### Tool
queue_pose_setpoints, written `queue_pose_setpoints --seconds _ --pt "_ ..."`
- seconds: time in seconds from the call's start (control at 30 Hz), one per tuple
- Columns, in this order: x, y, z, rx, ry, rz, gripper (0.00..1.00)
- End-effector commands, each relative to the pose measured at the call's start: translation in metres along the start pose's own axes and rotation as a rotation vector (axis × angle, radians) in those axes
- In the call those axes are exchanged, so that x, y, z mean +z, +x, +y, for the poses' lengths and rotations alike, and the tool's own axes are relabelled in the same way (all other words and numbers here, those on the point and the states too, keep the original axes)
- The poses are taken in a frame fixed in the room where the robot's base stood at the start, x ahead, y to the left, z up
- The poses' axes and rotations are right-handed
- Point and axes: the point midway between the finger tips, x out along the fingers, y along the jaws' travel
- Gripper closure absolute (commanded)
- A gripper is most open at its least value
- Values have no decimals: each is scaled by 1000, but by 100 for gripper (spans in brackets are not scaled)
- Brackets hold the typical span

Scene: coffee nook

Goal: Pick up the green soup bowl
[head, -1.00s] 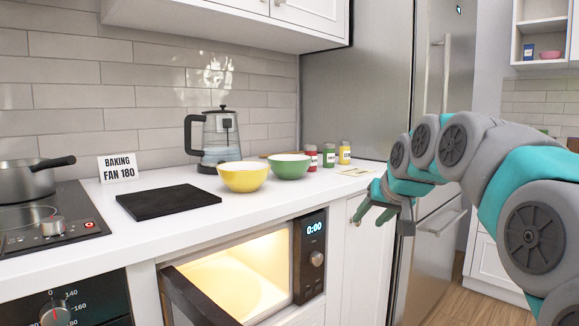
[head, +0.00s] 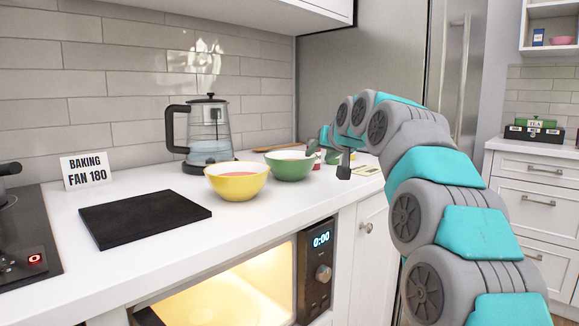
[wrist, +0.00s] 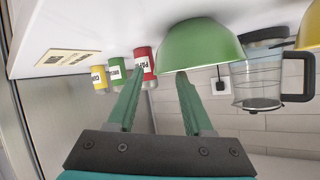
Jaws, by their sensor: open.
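The green soup bowl (head: 290,167) stands upright on the white counter, just right of and slightly behind the yellow bowl (head: 236,183). My gripper (head: 328,160) is at the green bowl's right side, its fingers apart and nothing held. In the wrist view, which is upside down, the green bowl (wrist: 205,46) is large at the top, with its near edge between the two fingertips of my gripper (wrist: 158,76) across the picture. One finger overlaps the bowl's outline. I cannot tell whether it touches.
A glass kettle (head: 208,135) stands behind the bowls. Spice jars, red (wrist: 144,62), green (wrist: 116,73) and yellow (wrist: 98,79), stand close to my gripper. A black board (head: 145,213) lies left on the counter. The lit microwave (head: 318,270) is open below.

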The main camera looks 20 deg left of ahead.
Motion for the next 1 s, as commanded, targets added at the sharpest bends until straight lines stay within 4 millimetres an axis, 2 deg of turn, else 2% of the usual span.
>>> queue_pose_setpoints --seconds 0.23,0.6,0.9,1.0 --pt "1 14 0 0 0 -3 49" --pt "1 53 0 1 0 -3 49" --pt "0 56 0 0 0 0 49" --pt "1 56 0 1 0 -1 60"
